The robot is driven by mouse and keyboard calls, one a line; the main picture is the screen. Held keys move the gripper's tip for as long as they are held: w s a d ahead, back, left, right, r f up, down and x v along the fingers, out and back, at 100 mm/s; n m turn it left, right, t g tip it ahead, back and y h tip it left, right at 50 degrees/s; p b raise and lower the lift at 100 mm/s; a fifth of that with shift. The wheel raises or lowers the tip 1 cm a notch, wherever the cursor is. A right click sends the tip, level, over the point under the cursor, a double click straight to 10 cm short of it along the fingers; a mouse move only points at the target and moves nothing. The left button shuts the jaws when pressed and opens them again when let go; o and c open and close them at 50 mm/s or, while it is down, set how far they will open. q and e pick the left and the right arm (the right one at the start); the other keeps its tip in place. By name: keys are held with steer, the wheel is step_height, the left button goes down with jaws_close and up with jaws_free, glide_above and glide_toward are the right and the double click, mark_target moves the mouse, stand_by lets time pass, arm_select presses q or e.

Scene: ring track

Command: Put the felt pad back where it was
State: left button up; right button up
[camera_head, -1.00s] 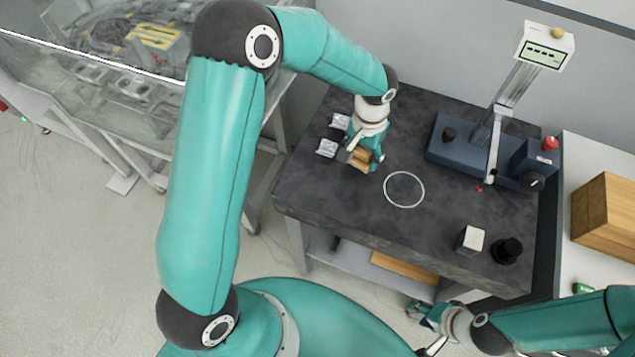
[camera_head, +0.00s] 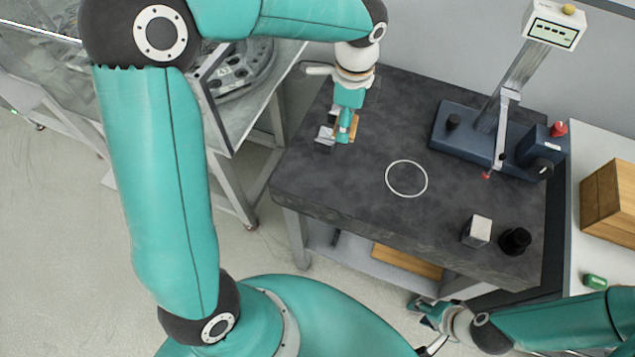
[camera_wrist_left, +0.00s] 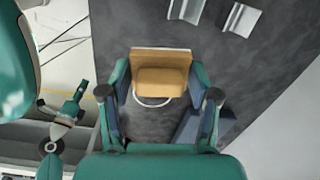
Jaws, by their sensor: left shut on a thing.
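My left gripper (camera_head: 346,130) is shut on a tan, block-shaped piece, which I take to be the felt pad (camera_wrist_left: 160,78). In the left wrist view the pad sits between the two fingers, over the dark table top. The pad also shows in the head view (camera_head: 356,128), partly hidden by the gripper. Whether it touches the table I cannot tell. My right gripper (camera_head: 424,312) is low in front of the table, and its jaws are too small to read.
A white ring mark (camera_head: 407,164) lies mid-table. Metal V-shaped blocks (camera_wrist_left: 240,18) stand near the left gripper. A blue gauge stand (camera_head: 470,140) is at the back right. A white-topped block (camera_head: 478,229) and a black knob-like piece (camera_head: 515,240) stand front right. The table's front-left is clear.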

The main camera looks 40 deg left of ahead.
arm_select(q)
steer(key=s+a+r+m+b, duration=0.2)
steer(key=s+r+m+b, duration=0.35)
steer(key=m, duration=0.85)
steer(key=m+p, duration=0.1)
glide_above(316, 179)
step_height(316, 179, down, 14)
steer(key=shift+r, duration=0.25)
steer(key=shift+f, duration=2.15)
steer(key=shift+f+b, duration=0.15)
steer(key=shift+b, duration=0.15)
steer(key=o, duration=1.1)
